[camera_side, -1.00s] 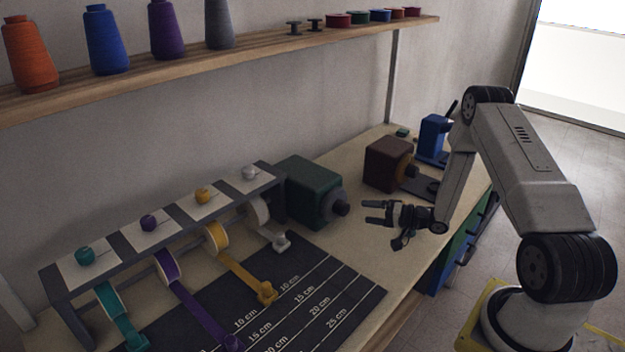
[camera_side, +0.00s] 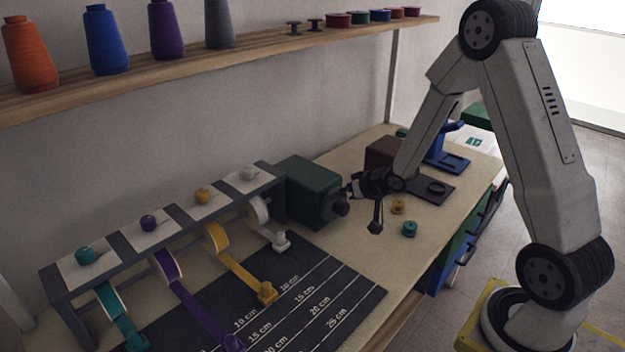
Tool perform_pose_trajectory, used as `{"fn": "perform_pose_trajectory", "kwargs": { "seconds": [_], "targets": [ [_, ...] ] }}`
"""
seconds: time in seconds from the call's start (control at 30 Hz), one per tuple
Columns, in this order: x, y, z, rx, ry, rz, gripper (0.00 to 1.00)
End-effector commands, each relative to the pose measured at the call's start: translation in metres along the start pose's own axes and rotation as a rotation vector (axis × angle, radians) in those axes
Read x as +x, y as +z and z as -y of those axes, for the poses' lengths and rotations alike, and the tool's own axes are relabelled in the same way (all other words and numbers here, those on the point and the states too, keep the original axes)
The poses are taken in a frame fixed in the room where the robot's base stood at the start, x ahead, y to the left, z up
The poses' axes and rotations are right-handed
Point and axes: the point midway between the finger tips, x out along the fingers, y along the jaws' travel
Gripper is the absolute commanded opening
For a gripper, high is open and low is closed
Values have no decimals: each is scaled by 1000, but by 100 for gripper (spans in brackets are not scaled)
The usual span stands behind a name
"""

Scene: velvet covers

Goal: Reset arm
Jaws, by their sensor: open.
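My arm bends high at the elbow and comes down to the bench from the right.
A rack (camera_side: 160,238) with ribbon spools stands left, before a dark measuring mat (camera_side: 335,285). A teal spool (camera_side: 409,229) and an orange spool (camera_side: 398,206) lie on the bench (camera_side: 370,250). A brown box (camera_side: 380,152) and blue device (camera_side: 447,150) stand behind. A shelf (camera_side: 260,47) runs above.

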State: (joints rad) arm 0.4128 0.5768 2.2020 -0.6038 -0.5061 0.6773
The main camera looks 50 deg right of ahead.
Motion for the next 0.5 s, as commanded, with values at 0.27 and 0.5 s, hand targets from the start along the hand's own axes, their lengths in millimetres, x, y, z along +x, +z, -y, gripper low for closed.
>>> {"fn": "perform_pose_trajectory", "kwargs": {
  "seconds": [0.27, 0.5],
  "targets": [
    [-50, 27, 41, -168, 121, 172, 99],
    [-102, 68, 72, -294, 152, 364, 99]
  ]
}}
